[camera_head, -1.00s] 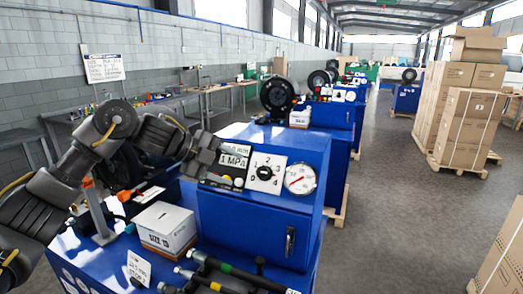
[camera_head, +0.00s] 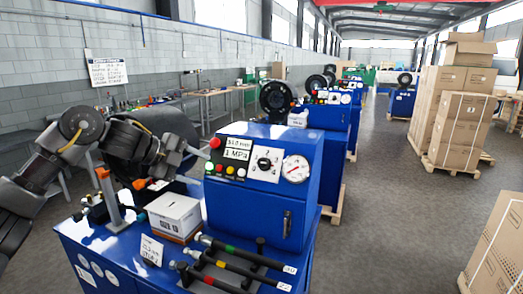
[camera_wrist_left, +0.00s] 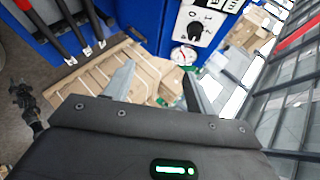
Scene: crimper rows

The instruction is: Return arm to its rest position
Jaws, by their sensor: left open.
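My left arm comes in from the left in the head view. Its left gripper (camera_head: 203,153) is just left of the control panel (camera_head: 262,162) of the blue crimper, apart from it as far as I can tell. The wrist view shows the two fingers (camera_wrist_left: 158,85) spread wide with nothing between them. The panel has a red button, a lit display reading 1 MPa, a dial (camera_head: 265,163) and a round gauge (camera_head: 295,169). My right gripper is not seen in the head view.
A white box (camera_head: 175,216) and a small sign (camera_head: 152,250) stand on the blue bench below my arm. Several black hoses (camera_head: 240,262) lie at the front. Stacked cartons (camera_head: 458,125) stand on a pallet at right. The grey aisle floor (camera_head: 385,200) is clear.

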